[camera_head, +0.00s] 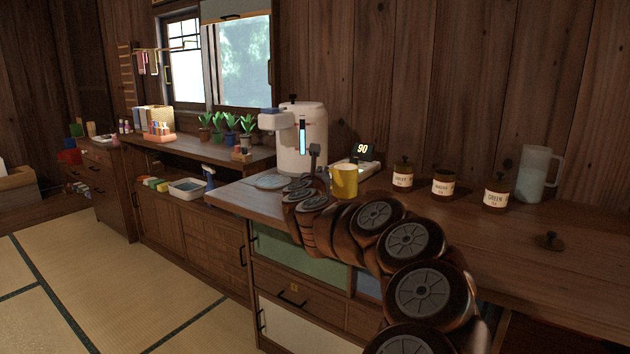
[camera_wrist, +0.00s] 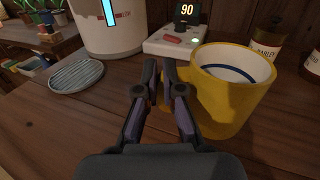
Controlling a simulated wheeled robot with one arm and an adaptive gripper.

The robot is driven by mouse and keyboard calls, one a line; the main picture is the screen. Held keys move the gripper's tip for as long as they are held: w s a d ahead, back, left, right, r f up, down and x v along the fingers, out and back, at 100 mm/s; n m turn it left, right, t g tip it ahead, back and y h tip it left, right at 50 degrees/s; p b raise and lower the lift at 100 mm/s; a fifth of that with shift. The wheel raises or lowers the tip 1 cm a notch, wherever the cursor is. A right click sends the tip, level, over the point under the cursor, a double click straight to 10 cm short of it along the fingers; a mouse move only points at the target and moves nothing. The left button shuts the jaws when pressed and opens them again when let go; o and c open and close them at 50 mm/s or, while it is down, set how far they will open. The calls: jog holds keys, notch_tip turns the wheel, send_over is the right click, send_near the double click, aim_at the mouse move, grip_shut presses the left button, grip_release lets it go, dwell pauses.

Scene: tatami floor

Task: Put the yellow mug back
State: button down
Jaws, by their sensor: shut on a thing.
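The yellow mug (camera_head: 344,181) is upright at the counter, just right of my gripper (camera_head: 318,160) in the head view. In the wrist view the mug (camera_wrist: 232,100) fills the right side, with a white inside and a dark blue ring. My gripper (camera_wrist: 160,75) is shut on the mug at its left side, where the handle is mostly hidden by the fingers. I cannot tell whether the mug's base touches the counter.
A white water dispenser (camera_head: 302,140) stands behind, with a round grey drip mat (camera_wrist: 77,75) before it. A scale (camera_wrist: 177,40) reading 90 is behind the mug. Labelled jars (camera_head: 443,182) and a clear pitcher (camera_head: 537,174) stand right.

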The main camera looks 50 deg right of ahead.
jog(key=shift+w+d+r, duration=0.1)
jog(key=shift+w+d, duration=0.25)
jog(key=shift+d, duration=0.3)
jog(key=shift+w+f+b, duration=0.15)
jog(key=shift+f+b, duration=0.6)
jog(key=shift+f, duration=1.15)
jog(key=shift+a+f, duration=0.1)
jog(key=shift+f, duration=0.05)
jog(key=c, duration=1.3)
grip_release()
jog(key=shift+r, duration=0.25)
jog(key=shift+p+v, duration=0.45)
jog(key=shift+v, duration=5.55)
